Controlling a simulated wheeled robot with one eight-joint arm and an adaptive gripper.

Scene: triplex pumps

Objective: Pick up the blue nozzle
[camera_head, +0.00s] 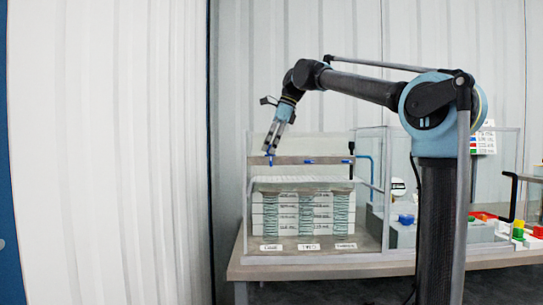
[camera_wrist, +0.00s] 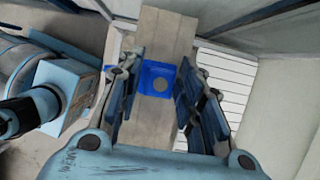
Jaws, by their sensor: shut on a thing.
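The blue nozzle (camera_wrist: 157,78) is a small blue square piece with a grey round centre, seen between my fingers in the wrist view. My gripper (camera_wrist: 161,92) is shut on it. In the head view my gripper (camera_head: 268,150) points down at the left end of a grey-brown horizontal bar. The nozzle shows there as a small blue spot (camera_head: 270,158) at the fingertips, against the bar. I cannot tell whether it is clear of the bar.
The bar (camera_head: 290,160) carries other small blue pieces (camera_head: 308,161) to the right. Below it stand several coil-like columns (camera_head: 306,212) and white labelled blocks inside a clear-walled case. Coloured parts (camera_head: 483,216) lie on the table at right. A corrugated wall (camera_head: 110,150) is close on the left.

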